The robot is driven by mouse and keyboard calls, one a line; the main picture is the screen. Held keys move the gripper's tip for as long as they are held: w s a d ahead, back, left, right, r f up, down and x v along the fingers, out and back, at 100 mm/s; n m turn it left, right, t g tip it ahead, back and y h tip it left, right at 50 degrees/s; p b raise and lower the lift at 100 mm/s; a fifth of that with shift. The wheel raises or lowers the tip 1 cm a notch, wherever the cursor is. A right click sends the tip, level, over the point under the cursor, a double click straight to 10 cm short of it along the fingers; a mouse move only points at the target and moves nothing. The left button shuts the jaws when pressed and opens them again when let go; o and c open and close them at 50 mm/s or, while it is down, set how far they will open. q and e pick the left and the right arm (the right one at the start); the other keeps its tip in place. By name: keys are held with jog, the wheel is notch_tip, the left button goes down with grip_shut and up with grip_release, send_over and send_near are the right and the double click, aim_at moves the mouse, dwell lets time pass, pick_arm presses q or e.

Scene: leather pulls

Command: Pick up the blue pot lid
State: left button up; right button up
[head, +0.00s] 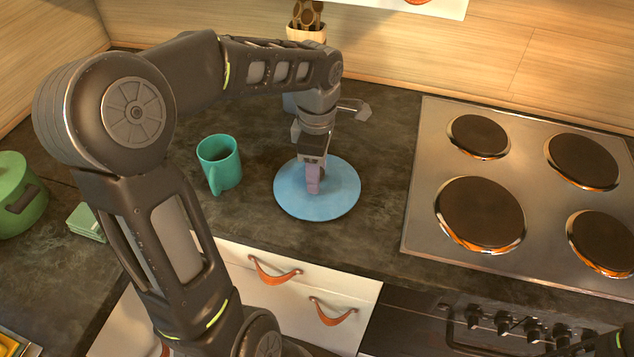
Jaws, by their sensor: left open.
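The blue pot lid (293,195) lies on the dark countertop, left of the stove. My left gripper (314,172) is directly over the middle of the lid and points down at it. Its jaws are open. A small pinkish upright piece shows between the gripper and the lid's centre; I cannot tell whether it is the lid's knob or part of the gripper. The gripper hides the lid's top middle, and any contact is unclear. My right gripper does not show.
A teal mug (219,163) stands left of the lid. The stove (430,170) with round hotplates is to the right. A green pot (18,190) and a small green stack (86,222) are far left. A potted plant (306,32) stands behind. Drawers with leather pulls (274,272) are below.

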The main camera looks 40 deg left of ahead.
pick_arm(q)
jog(key=shift+c, duration=0.5)
grip_shut()
